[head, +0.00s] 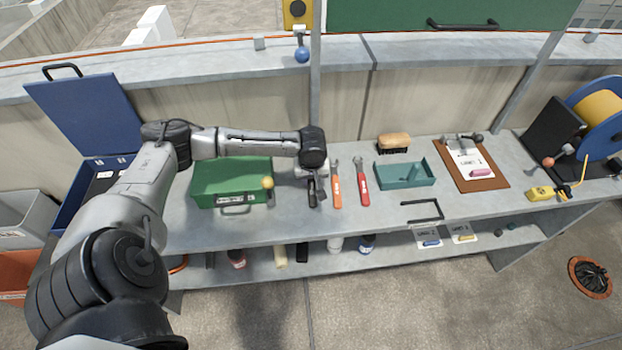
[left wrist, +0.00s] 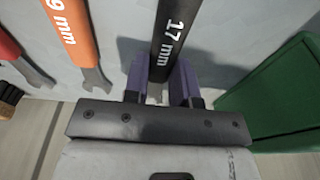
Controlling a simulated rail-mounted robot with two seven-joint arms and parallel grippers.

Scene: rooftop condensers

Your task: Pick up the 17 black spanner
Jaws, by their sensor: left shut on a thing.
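The black spanner marked "17 mm" (left wrist: 172,35) runs up from between the purple fingers of my left gripper (left wrist: 160,88) in the left wrist view. In the head view, its dark handle (head: 313,195) shows below my left gripper (head: 310,173) at the worktop, right of the green toolbox. The fingers are shut on the spanner near its jaw end, which they partly hide. I cannot tell whether the spanner touches the worktop. My right gripper is not in view.
The orange spanner (head: 336,190) and red spanner (head: 362,188) lie close on the right. The green toolbox (head: 215,182) stands close on the left. A teal tray (head: 405,182), a brush (head: 394,142) and a clipboard (head: 496,181) are further right.

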